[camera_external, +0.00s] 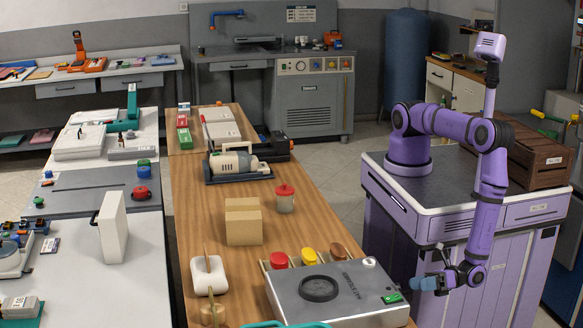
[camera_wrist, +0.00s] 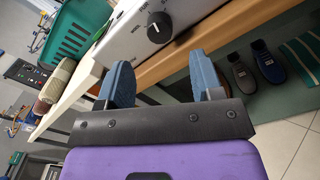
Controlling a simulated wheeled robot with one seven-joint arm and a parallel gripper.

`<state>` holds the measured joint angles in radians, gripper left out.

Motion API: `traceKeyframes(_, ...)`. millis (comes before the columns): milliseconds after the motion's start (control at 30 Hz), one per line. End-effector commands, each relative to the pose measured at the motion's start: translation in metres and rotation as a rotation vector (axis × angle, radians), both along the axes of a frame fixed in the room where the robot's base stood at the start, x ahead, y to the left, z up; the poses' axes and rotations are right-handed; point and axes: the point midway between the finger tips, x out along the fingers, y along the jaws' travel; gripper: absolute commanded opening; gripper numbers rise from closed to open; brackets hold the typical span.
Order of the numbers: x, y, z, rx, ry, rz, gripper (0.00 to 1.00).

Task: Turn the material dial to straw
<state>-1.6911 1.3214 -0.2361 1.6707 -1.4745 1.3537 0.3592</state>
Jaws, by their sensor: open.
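The dial (camera_wrist: 160,27) is a round black knob on the pale front panel (camera_wrist: 128,38) of a machine in the wrist view. In the external view, a grey metal box (camera_external: 345,310) on the wooden table is likely this machine; the dial does not show there. My gripper (camera_wrist: 163,82) is open and empty, its two blue fingers apart, with the dial beyond them. It also shows in the external view (camera_external: 428,284), just right of the box.
The wooden table (camera_external: 200,230) bears a cardboard box (camera_external: 243,222) and a red-lidded jar (camera_external: 285,200). In the wrist view, a teal basket (camera_wrist: 80,28) stands left of the machine. Shoes (camera_wrist: 268,65) lie low, below the table edge.

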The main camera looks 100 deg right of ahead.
Motion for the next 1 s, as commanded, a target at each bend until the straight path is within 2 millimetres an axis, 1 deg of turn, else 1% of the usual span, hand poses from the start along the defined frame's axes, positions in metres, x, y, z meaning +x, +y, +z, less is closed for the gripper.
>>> traceKeyframes(33, -0.010, 0.000, 0.000, 0.000, 0.000, 0.001, 0.60)
traceKeyframes(100, -0.021, 0.000, 0.000, 0.000, 0.000, 0.001, 0.60)
traceKeyframes(300, -0.040, 0.000, 0.001, 0.001, -0.001, 0.000, 0.60)
traceKeyframes(433, -0.043, 0.000, 0.001, 0.001, -0.001, -0.001, 0.60)
traceKeyframes(733, -0.043, 0.000, 0.001, -0.010, -0.001, 0.000, 0.60)
traceKeyframes(867, -0.043, 0.000, 0.001, -0.114, -0.001, 0.000, 0.60)
traceKeyframes(1000, -0.042, -0.001, 0.001, -0.342, -0.001, -0.001, 0.60)
